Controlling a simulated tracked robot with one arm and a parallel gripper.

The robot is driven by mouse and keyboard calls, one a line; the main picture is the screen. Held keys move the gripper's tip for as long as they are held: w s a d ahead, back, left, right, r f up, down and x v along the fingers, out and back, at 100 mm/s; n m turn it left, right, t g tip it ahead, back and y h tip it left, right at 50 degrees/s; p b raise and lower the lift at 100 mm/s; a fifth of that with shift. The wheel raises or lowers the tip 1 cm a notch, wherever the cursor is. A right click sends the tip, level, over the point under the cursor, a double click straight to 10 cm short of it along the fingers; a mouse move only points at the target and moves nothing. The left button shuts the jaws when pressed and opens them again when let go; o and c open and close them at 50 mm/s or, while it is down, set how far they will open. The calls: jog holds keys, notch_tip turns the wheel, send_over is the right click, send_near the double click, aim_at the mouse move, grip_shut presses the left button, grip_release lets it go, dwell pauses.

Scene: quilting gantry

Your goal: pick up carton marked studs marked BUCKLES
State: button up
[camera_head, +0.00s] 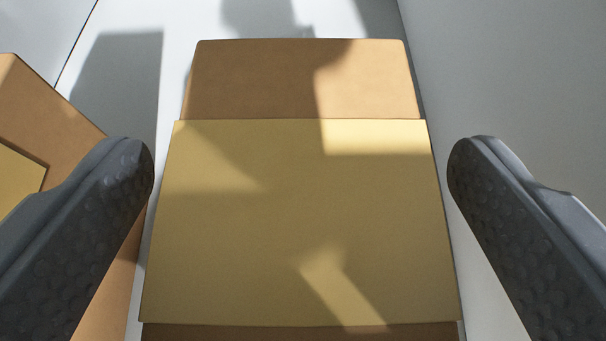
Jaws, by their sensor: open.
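A brown carton (270,80) with a wide plain yellow-tan band or label (290,220) fills the middle of the view. No lettering shows on it, so I cannot tell whether it is the one marked BUCKLES. My gripper (300,165) is open, with one dark grey textured finger on each side of the carton. Gaps show between the fingertips and the carton's sides, and nothing is held. The carton's lower end runs out of the picture.
A second brown carton (60,110) with a yellow-tan patch stands at the left, partly behind the left finger. A pale surface (190,20) lies beyond and around the cartons. A grey wall or panel (510,80) is at the right. Shadows fall across the cartons.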

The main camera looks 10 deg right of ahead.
jog(key=shift+w+f, duration=0.25)
jog(key=shift+w, duration=0.05)
jog(key=c, duration=1.6)
jog(key=shift+r, duration=0.35)
jog(key=shift+r, duration=1.3)
jog(key=shift+r, duration=0.2)
